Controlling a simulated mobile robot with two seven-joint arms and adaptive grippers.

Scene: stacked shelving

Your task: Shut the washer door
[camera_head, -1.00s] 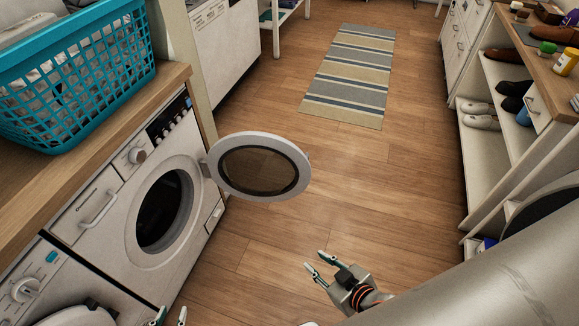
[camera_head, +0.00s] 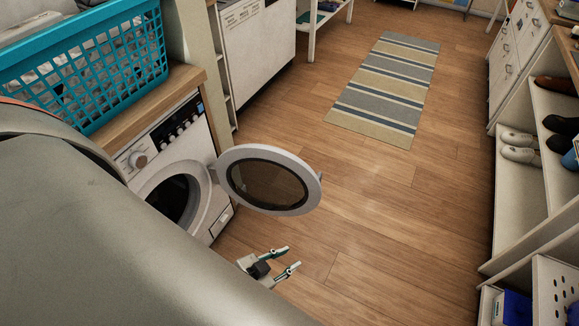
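The washer (camera_head: 212,176) is white and stands at the left under a wooden counter. Its round door (camera_head: 314,193), with a white rim and dark glass, is swung wide open to the right of the drum opening (camera_head: 168,200). My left gripper (camera_head: 293,257) is open and empty, with its two fingers apart. It appears below the door in the picture, over the floor, and looks apart from the door. My grey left arm crosses the lower left and hides much of the washer front. My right gripper is not in view.
A teal laundry basket (camera_head: 117,58) stands on the counter (camera_head: 190,85). A striped rug (camera_head: 385,88) lies on the wooden floor (camera_head: 400,200). A white shoe shelf (camera_head: 512,185) edges the right side. The floor between washer and shelf is clear.

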